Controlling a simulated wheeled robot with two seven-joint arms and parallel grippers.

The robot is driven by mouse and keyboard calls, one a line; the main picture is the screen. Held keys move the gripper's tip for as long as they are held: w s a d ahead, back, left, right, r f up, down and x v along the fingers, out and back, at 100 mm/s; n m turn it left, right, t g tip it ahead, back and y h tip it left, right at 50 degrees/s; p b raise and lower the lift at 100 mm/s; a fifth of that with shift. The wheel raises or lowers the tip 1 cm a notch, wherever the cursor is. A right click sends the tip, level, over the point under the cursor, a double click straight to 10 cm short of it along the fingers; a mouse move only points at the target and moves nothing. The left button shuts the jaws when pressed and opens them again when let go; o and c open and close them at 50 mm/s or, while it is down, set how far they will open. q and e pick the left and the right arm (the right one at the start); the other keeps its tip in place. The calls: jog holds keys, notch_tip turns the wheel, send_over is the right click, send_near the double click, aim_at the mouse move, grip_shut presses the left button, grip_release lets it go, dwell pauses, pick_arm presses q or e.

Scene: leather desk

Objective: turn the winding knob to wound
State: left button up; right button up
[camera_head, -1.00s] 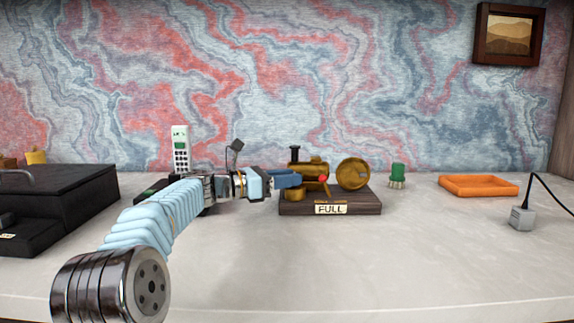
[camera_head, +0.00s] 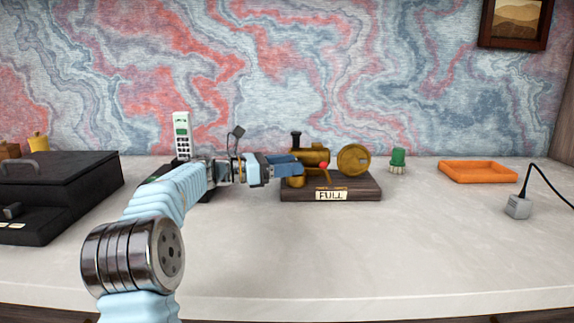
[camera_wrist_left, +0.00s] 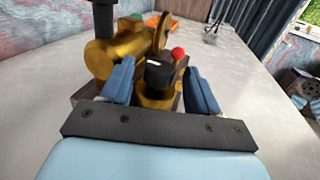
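A brass machine (camera_head: 316,158) with a black chimney and a brass wheel (camera_head: 353,159) stands on a dark wooden base (camera_head: 362,189) labelled FULL. In the left wrist view, a black knob (camera_wrist_left: 158,73) with a white mark sits on top of a short brass cylinder (camera_wrist_left: 156,96). My left gripper (camera_head: 299,166) reaches in from the left at the machine's left side. In the wrist view its two blue fingers stand open on either side of the knob, with visible gaps. From the head, the fingers hide the knob. My right gripper is not in view.
A red ball (camera_head: 323,167) on a lever is just right of the fingers. A cordless phone (camera_head: 182,137) stands behind my left arm. A black case (camera_head: 55,185) is at left. A green object (camera_head: 398,157), an orange tray (camera_head: 478,172) and a grey block with cable (camera_head: 518,207) are at right.

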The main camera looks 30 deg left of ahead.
pick_arm(q)
jog(key=shift+v, duration=3.75)
jog(key=shift+w+d+n+t+y+b, duration=0.3)
jog(key=shift+n+t+y+b, duration=0.15)
jog(key=shift+n+y, duration=0.2)
jog(key=d+n+t+y+b, duration=0.1)
jog(key=d+n+y, duration=0.1)
jog(key=n+y, duration=0.1)
jog(key=d+n+t+y+b, duration=0.1)
jog(key=d+n+y+b, duration=0.1)
jog(key=n+y, duration=0.1)
jog(key=shift+s+d+t+y+b, duration=0.1)
jog(key=shift+d+t+y+b, duration=0.2)
jog(key=shift+d+t+y, duration=0.05)
jog(key=s+d+n+y+b, duration=0.1)
jog(key=s+d+y, duration=0.1)
jog(key=y, duration=0.1)
jog(key=s+d+n+y+b, duration=0.1)
jog(key=s+d+n+y, duration=0.1)
jog(key=s+y, duration=0.1)
jog(key=s+d+n+y+b, duration=0.1)
jog(key=s+d+y, duration=0.1)
jog(key=y, duration=0.1)
jog(key=shift+s+f+n+y, duration=0.1)
jog(key=shift+s+n+y, duration=0.05)
jog(key=shift+n+y, duration=0.2)
jog(key=p+x, duration=0.1)
jog(key=x, duration=1.2)
jog(key=shift+w, duration=0.25)
